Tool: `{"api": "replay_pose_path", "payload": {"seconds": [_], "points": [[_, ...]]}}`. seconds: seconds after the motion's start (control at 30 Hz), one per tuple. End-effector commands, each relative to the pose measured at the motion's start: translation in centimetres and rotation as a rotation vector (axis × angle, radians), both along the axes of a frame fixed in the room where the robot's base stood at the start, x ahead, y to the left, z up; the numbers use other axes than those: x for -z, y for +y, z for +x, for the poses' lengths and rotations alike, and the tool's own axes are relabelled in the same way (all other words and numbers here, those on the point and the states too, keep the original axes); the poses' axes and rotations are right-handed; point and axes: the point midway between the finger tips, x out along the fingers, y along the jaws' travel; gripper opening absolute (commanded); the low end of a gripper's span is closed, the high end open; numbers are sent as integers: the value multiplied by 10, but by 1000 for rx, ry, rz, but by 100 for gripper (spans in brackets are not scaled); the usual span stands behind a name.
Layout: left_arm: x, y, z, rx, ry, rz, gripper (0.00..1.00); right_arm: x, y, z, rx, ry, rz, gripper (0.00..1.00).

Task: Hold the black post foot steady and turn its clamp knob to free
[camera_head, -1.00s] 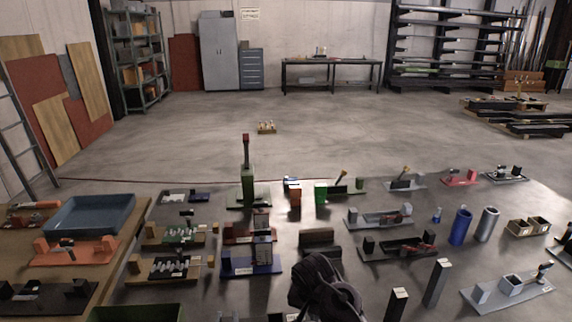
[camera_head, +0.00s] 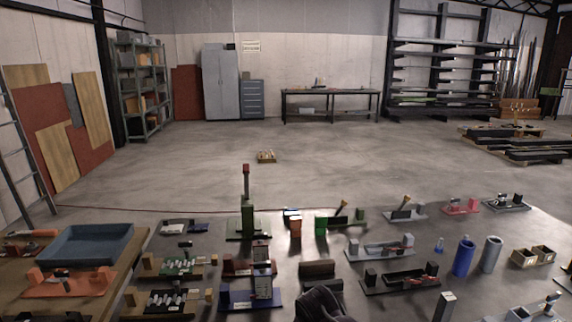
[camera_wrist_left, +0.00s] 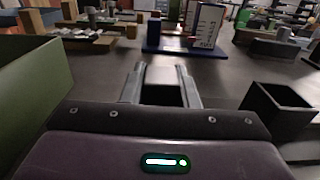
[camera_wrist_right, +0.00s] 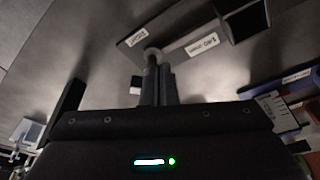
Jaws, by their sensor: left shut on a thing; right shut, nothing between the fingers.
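In the left wrist view, my left gripper (camera_wrist_left: 160,78) is shut on a black block (camera_wrist_left: 162,96), which I take for the black post foot. Most of it is hidden by the fingers and the wrist housing. In the right wrist view, my right gripper (camera_wrist_right: 156,62) is shut and empty. In the head view only a dark part of my arm shows at the bottom middle.
A green bin (camera_wrist_left: 28,75) stands left of my left gripper, an open black box (camera_wrist_left: 278,112) to its right. A blue base (camera_wrist_left: 168,46) with a white panel lies ahead. Many fixtures crowd the table; the blue tray (camera_head: 88,244) is at the left.

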Motion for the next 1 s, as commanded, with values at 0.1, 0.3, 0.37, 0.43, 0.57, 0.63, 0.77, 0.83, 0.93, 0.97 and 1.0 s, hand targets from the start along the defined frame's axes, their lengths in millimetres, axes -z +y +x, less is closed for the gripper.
{"api": "replay_pose_path", "payload": {"seconds": [0.1, 0.3, 0.37, 0.43, 0.57, 0.63, 0.77, 0.83, 0.93, 0.97, 1.0], "points": [[0, -1, 0, 2, 1, -1, 0, 0, -1, 1, 0, 0, 0, 0], [0, -1, 0, 2, 1, -1, 0, 0, -3, 2, 0, 0, 0, 0], [0, -1, 0, 2, 1, -1, 0, 0, -3, 2, 0, 0, 0, 0], [0, -1, 0, 2, 1, -1, 0, 0, -3, 2, 0, 0, 0, 0], [0, -1, 0, 2, 1, -1, 0, 0, -3, 2, 0, 0, 0, 0], [0, -1, 0, 2, 1, -1, 0, 0, -3, 2, 0, 0, 0, 0], [1, -1, 0, 2, 2, -1, 0, 0, -4, 1, 1, 0, 0, 0], [1, -1, 0, 2, 2, -1, 0, 1, -5, -1, 1, 0, -1, 0], [1, -1, 0, 3, 2, -1, 0, 1, -7, -2, 0, 1, -1, 0], [1, -1, 0, 3, 2, -1, 0, 1, -8, -3, 0, 1, -1, 0], [1, -1, 0, 3, 2, -1, 0, 0, -9, -3, 1, 0, -1, 0]]}}
